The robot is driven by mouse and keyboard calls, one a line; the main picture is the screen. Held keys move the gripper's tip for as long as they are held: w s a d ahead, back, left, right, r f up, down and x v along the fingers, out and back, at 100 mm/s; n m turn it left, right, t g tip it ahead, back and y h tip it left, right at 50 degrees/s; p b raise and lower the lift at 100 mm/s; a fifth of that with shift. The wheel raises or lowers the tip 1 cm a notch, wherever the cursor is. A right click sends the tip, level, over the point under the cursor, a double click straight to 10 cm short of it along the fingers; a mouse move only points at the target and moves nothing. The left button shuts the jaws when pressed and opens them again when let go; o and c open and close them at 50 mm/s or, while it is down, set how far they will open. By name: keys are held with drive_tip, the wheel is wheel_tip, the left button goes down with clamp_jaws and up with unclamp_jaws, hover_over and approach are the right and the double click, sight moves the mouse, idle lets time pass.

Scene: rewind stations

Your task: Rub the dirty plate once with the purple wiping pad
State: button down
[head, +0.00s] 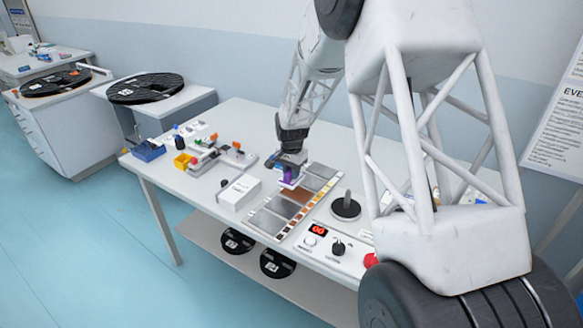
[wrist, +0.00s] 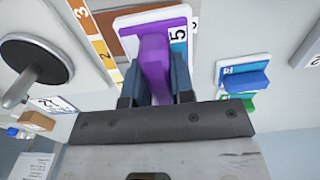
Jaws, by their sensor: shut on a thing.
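My gripper (wrist: 158,88) is shut on the purple handle of the purple wiping pad (wrist: 154,60). The pad has a white base and a label with a 5. In the head view, the pad (head: 290,178) is over the row of plates, beside the brown dirty plate (head: 300,195). In the wrist view, the brown plate (wrist: 130,20) shows behind and to the left of the pad. I cannot tell whether the pad touches the plate. Grey plates (head: 268,222) lie on either side of the brown one in the head view.
A numbered colour strip (head: 310,209) runs along the plates. A black disc with a post (head: 345,208) and a control panel (head: 322,242) stand to the right. A white box (head: 239,191) is to the left. Blue (wrist: 245,82) and green (wrist: 240,101) pads show in the wrist view.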

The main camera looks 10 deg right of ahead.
sight(298, 180)
drive_tip(key=shift+f, duration=2.1)
drive_tip(key=shift+d+r, duration=0.1)
drive_tip(key=shift+d, duration=0.05)
drive_tip(key=shift+s+d+f, duration=0.15)
drive_tip(key=shift+s+d, duration=0.25)
drive_tip(key=shift+s, duration=0.1)
drive_tip(key=shift+s+d+f, duration=0.15)
drive_tip(key=shift+s+d, duration=0.2)
drive_tip(key=shift+s, duration=0.15)
drive_tip(key=shift+s+d, duration=0.8)
drive_tip(key=shift+s, duration=0.1)
drive_tip(key=shift+w+a, duration=1.65)
drive_tip(key=shift+w, duration=0.25)
drive_tip(key=shift+s+d, duration=1.7)
drive_tip(key=shift+s, duration=0.25)
drive_tip(key=shift+w+a, duration=1.75)
drive_tip(key=shift+w, duration=0.25)
drive_tip(key=shift+s+d, duration=1.75)
drive_tip(key=shift+s, duration=0.3)
wheel_tip(298, 180, up, 8)
drive_tip(key=shift+r, duration=0.15)
